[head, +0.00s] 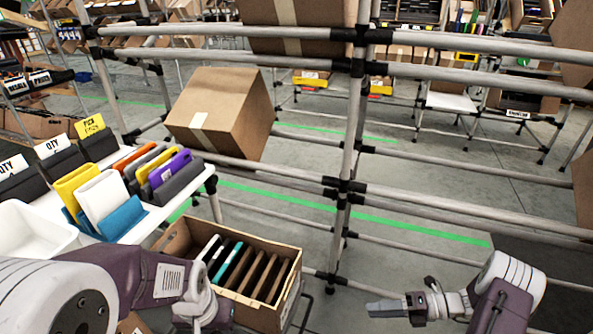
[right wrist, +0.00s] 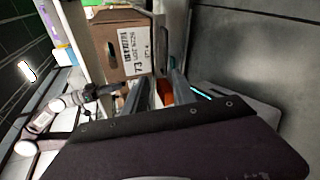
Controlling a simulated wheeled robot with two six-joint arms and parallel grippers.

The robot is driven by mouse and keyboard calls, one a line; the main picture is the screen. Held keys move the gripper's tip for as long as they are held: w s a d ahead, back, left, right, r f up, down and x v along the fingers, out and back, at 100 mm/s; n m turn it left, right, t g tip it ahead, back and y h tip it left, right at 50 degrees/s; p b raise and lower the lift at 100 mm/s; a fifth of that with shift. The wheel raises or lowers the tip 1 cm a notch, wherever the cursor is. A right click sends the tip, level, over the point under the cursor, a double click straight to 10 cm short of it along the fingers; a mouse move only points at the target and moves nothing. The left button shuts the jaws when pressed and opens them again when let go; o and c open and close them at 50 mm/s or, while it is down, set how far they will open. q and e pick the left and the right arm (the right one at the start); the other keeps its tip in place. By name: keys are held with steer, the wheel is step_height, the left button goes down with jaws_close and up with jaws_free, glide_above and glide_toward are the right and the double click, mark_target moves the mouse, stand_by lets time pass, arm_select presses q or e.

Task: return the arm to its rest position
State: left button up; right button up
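My right arm comes in at the lower right of the head view. Its gripper (head: 385,308) points left over the floor, clear of the rack and the open carton. In the right wrist view its two fingers (right wrist: 160,92) stand apart with nothing held between them. My left arm (head: 165,280) comes in from the lower left, in front of the open carton. Its fingers do not show clearly in the head view. In the right wrist view my left arm (right wrist: 65,105) reaches toward the carton, and its dark gripper end is too small to read.
A tilted brown carton (head: 212,110) rests on the pipe rack (head: 345,185). An open carton (head: 262,312) with several upright flat items stands at lower centre. A white shelf (head: 150,222) with folders and bins is at left. Floor between the arms is partly clear.

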steer(key=a+r+n+g+h, duration=0.2)
steer(key=a+r+n+g, duration=0.1)
steer(key=a+r+n, duration=0.4)
steer(key=s+a+r+n+g+h+p, duration=0.15)
steer(key=s+a+r+n+h, duration=0.25)
steer(key=s+r+n+h, duration=0.75)
steer(key=w+d+f+n+t, duration=0.2)
steer(key=d+f+n+t, duration=0.3)
steer(key=n, duration=1.2)
step_height(320, 180, up, 37)
steer(key=d+g+p, duration=0.1)
steer(key=p, duration=3.7)
steer(key=shift+s+f+p, duration=0.15)
steer(key=shift+p, duration=0.2)
